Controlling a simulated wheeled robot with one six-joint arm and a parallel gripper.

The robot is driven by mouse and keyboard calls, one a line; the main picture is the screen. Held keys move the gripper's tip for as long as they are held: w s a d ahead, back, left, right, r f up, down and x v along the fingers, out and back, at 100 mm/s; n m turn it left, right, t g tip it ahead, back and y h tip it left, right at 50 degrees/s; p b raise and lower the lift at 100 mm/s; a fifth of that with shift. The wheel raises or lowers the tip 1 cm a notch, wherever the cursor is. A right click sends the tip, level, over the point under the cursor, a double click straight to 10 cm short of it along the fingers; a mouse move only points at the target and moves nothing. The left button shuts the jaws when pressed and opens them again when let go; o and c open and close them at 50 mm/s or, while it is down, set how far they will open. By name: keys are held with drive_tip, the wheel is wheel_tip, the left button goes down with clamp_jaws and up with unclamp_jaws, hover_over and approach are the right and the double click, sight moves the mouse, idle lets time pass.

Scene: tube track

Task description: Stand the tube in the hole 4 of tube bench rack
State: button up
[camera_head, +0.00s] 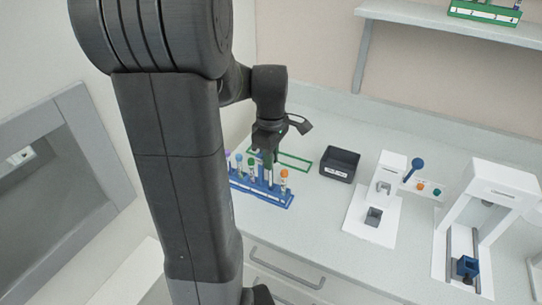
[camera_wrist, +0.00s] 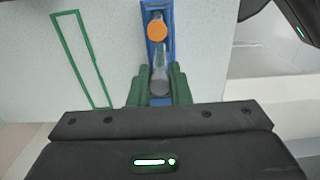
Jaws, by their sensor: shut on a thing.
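The blue tube bench rack (camera_head: 275,199) stands on the bench, holding several tubes with purple, blue, green and orange caps. Its blue end also shows in the wrist view (camera_wrist: 147,6). The orange-capped tube (camera_head: 284,175) is upright at the rack's right end; its orange cap shows in the wrist view (camera_wrist: 157,31). My gripper (camera_head: 268,155) points down over the rack, left of the orange cap. Its green fingers (camera_wrist: 160,88) are shut on a grey-topped tube (camera_wrist: 160,86). The fingers and rack hide this tube's lower end, so I cannot tell how deep it sits.
A green rectangular frame (camera_wrist: 80,58) lies flat behind the rack. A dark bin (camera_head: 339,164) stands to its right. White devices (camera_head: 378,205) (camera_head: 490,195) stand farther right. A shelf (camera_head: 450,22) holds a green rack at the upper right.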

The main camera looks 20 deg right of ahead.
drive_tip(key=shift+f, duration=0.2)
drive_tip(key=shift+f+b, duration=0.35)
drive_tip(key=shift+f, duration=0.05)
drive_tip(key=shift+f, duration=0.1)
idle(0.5)
drive_tip(key=shift+f+b, duration=0.4)
drive_tip(key=shift+f, duration=0.1)
drive_tip(key=o, duration=0.9)
